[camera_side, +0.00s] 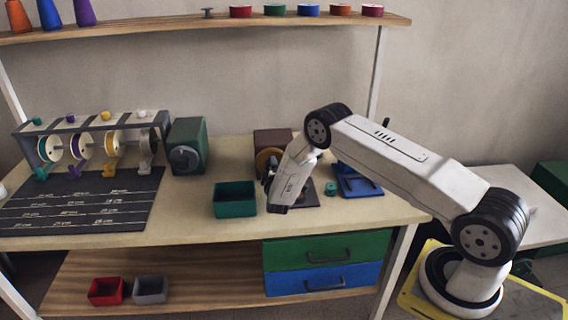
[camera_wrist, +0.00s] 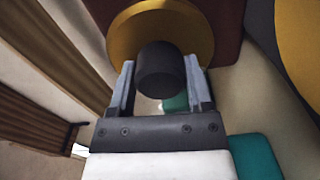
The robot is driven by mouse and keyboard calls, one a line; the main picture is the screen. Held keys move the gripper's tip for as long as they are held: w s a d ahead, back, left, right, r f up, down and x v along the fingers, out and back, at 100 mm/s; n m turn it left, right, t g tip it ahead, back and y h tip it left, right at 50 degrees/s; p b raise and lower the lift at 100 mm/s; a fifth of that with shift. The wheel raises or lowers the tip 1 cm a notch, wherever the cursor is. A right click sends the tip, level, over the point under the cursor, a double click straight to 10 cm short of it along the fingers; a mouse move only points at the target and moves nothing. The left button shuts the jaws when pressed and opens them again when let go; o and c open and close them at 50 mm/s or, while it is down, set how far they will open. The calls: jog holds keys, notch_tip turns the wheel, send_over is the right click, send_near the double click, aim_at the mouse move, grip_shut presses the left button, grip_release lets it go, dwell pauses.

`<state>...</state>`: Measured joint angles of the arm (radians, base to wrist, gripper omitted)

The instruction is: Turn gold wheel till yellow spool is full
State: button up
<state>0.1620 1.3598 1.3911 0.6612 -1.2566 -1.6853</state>
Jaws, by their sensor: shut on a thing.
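The gold wheel (camera_side: 265,160) stands on a brown box on the table, partly hidden behind my arm. In the wrist view the gold wheel (camera_wrist: 188,28) fills the top middle, and a dark round knob (camera_wrist: 160,72) stands out from it. My gripper (camera_wrist: 159,63) is shut on this knob, one finger on each side. In the side view my gripper (camera_side: 268,180) is at the wheel's front, its fingertips partly hidden. The yellow spool (camera_side: 114,143) hangs third from the left in the rack, below a yellow knob. How much thread it holds is too small to tell.
The rack (camera_side: 70,127) holds other spools above a dark marked mat (camera_side: 90,205). A green box with a grey dial (camera_side: 188,140) stands beside it. An open teal bin (camera_side: 235,200) lies left of my gripper. A blue stand (camera_side: 358,184) is behind my arm.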

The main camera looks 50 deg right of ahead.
jog(key=o, duration=1.3)
jog(key=shift+a, duration=0.1)
jog(key=shift+v, duration=3.9)
